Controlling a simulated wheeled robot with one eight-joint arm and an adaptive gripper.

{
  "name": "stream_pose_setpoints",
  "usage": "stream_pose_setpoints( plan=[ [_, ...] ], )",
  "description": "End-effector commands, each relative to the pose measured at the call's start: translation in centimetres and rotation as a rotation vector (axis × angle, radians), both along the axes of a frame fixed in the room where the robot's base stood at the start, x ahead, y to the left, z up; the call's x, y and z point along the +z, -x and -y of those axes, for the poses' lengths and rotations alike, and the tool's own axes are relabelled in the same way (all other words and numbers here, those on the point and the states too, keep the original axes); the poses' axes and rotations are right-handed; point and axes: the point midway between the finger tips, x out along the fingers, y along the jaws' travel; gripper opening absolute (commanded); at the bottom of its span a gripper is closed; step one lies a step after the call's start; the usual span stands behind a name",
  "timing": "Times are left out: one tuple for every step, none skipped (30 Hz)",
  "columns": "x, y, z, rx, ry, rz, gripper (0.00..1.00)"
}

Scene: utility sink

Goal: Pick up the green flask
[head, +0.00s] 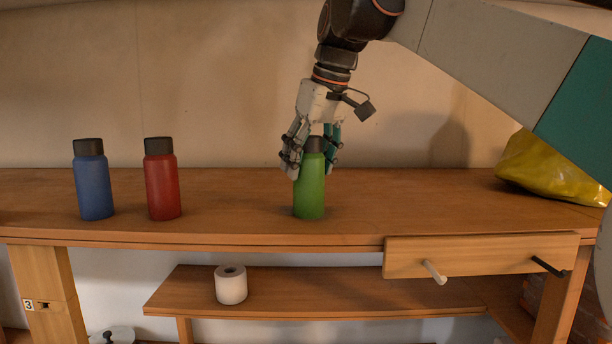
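The green flask (310,193) stands upright on the wooden bench top, with a dark cap (316,145). My gripper (310,163) points down over it from above. Its fingers come down on either side of the cap and upper body, the left finger partly in front of the flask. The fingers look close to the flask, but I cannot tell whether they press on it. The flask's base appears to rest on the bench.
A blue flask (93,185) and a red flask (162,184) stand upright to the left. A yellow bag (550,170) lies at the right end. A drawer (480,255) is under the bench top (245,205). A paper roll (231,285) stands on the lower shelf (350,295).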

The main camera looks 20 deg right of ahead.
Motion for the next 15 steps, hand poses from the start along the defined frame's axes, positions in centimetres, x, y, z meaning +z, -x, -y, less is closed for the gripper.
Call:
stream_pose_setpoints(
  plan=[
    [0.03, 0.20, -0.05, 0.001, 0.000, 0.000, 0.37],
    [0.02, 0.21, -0.04, 0.001, 0.000, 0.000, 0.31],
    [0.02, 0.21, -0.04, 0.001, 0.000, 0.000, 0.22],
    [0.02, 0.21, -0.04, 0.001, 0.000, 0.000, 0.17],
    [0.03, 0.21, -0.04, 0.001, 0.000, 0.000, 0.17],
    [0.06, 0.23, -0.05, 0.001, 0.000, 0.000, 0.17],
    [0.05, 0.25, -0.05, 0.001, 0.000, 0.000, 0.17],
    [0.05, 0.25, -0.05, 0.001, 0.000, 0.000, 0.17],
    [0.05, 0.25, -0.05, 0.001, 0.000, 0.000, 0.17],
    [0.05, 0.25, -0.05, 0.001, 0.000, 0.000, 0.17],
    [0.06, 0.24, -0.06, 0.001, 0.000, 0.000, 0.17],
    [0.08, 0.24, -0.06, 0.001, 0.000, 0.000, 0.17],
    [0.11, 0.24, -0.06, 0.001, 0.000, 0.000, 0.17],
    [0.17, 0.23, -0.07, 0.001, 0.000, 0.000, 0.17],
    [0.28, 0.23, -0.08, 0.001, 0.000, 0.000, 0.17]
  ],
)
